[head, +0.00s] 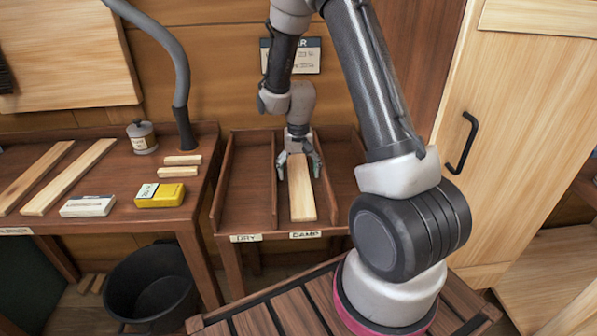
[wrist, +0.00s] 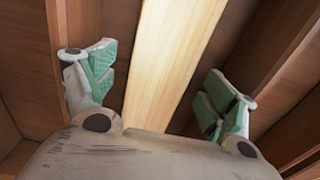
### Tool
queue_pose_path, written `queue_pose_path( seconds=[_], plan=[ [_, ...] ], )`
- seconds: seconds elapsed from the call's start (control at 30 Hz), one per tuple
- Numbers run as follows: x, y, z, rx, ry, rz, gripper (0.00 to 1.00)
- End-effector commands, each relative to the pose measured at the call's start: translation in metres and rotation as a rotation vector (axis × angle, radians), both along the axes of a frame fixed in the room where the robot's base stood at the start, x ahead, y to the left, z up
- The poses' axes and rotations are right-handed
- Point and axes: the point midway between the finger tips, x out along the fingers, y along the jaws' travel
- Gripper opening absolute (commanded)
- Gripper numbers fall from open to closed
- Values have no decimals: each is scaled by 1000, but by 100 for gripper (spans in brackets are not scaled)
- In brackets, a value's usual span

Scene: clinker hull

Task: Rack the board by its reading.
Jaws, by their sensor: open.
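A pale board (head: 302,195) lies lengthwise in the rack (head: 232,185), in the bay above the DAMP label (head: 305,234). The bay above the DRY label (head: 246,238), to its left, is empty. My gripper (head: 299,172) is over the far part of the board, open, with one finger on each side. In the wrist view the board (wrist: 175,60) runs between the green-padded fingers, with a gap on both sides. A yellow device with a small display (head: 160,195) lies on the left bench; its reading is too small to read.
The left bench (head: 120,215) also holds a white box (head: 88,206), a lidded tin (head: 141,136), long boards (head: 70,177) and two short pieces. A black bucket (head: 150,285) stands below. A partly hidden wall sign (head: 307,57) hangs behind my arm. A handled door (head: 500,140) is at right.

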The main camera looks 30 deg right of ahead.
Motion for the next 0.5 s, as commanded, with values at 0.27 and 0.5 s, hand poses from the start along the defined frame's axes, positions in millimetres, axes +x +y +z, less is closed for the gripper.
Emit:
queue_pose_path(
  seconds=[0.27,0.5],
  plan=[
    [2,0,52,0,-8,0,86],
    [1,0,99,0,-5,0,86]
  ],
)
